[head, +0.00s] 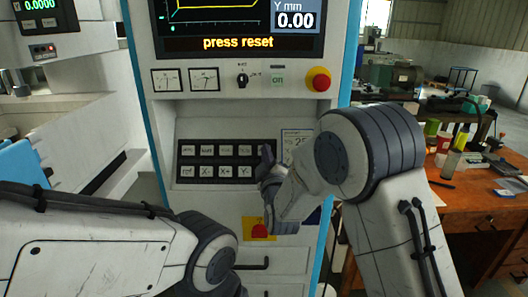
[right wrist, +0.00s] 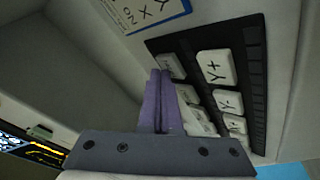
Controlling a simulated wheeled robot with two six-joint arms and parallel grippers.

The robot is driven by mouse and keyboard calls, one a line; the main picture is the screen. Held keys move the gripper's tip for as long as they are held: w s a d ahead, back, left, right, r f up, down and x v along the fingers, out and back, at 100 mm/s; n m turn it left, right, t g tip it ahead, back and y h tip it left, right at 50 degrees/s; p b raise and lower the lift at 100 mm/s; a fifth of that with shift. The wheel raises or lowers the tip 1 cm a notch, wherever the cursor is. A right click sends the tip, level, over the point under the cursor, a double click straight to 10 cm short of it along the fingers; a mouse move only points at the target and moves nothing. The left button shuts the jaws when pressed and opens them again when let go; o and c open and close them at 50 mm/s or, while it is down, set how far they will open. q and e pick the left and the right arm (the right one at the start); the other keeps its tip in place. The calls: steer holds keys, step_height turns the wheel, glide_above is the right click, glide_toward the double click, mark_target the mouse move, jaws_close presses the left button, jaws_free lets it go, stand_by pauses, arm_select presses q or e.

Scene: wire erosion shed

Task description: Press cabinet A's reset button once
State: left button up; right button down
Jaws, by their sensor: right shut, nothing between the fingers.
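The white cabinet (head: 220,120) stands in the middle of the head view. Its screen (head: 240,25) shows "press reset" in yellow. Below is a black keypad (head: 214,163) with two rows of pale keys; most labels are too small to read, and no reset label is legible. My right gripper (head: 266,153) is at the keypad's right end, hiding part of it. In the right wrist view its purple fingers (right wrist: 158,75) are shut and empty, tips beside the end key (right wrist: 171,66) of the row next to Y+ (right wrist: 214,68). I cannot tell whether they touch it. My left gripper is out of view.
A red knob (head: 319,79) on yellow sits at the panel's upper right, near a rotary switch (head: 242,79). A red button (head: 259,230) on a yellow plate is below the keypad. A cluttered wooden bench (head: 470,200) stands right; another machine (head: 70,90) is left.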

steer(key=shift+w+f, duration=0.1)
stand_by(0.5)
steer(key=shift+s+r, duration=0.5)
steer(key=shift+s, duration=0.2)
steer(key=s+r, duration=0.1)
steer(key=s, duration=0.1)
steer(key=s+r+p, duration=0.1)
steer(key=s+r, duration=0.1)
steer(key=shift+a+f, duration=0.1)
stand_by(0.6)
